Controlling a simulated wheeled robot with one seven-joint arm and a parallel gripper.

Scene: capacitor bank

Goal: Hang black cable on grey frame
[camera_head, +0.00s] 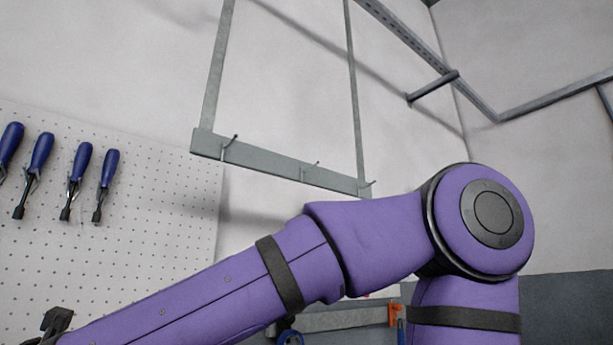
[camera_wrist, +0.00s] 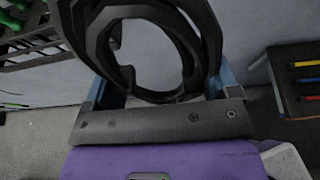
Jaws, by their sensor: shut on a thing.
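The grey frame (camera_head: 275,163) hangs high against the wall in the head view. It has two thin uprights and a lower crossbar with several small hooks. A coiled black cable (camera_wrist: 205,35) fills the upper middle of the wrist view as thick dark loops. My gripper (camera_wrist: 158,92) is shut on the cable, with its blue-grey fingers on either side of the coil. The exact contact is hidden behind the loops. In the head view my purple arm crosses below the frame, and neither the gripper nor the cable can be made out clearly.
A white pegboard (camera_head: 150,240) at left holds several blue-handled tools (camera_head: 78,165). A grey bar (camera_head: 432,87) juts from the wall at upper right. A dark rack (camera_wrist: 30,45) with green items is at left in the wrist view, and a dark shelf (camera_wrist: 290,65) with coloured strips is at right.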

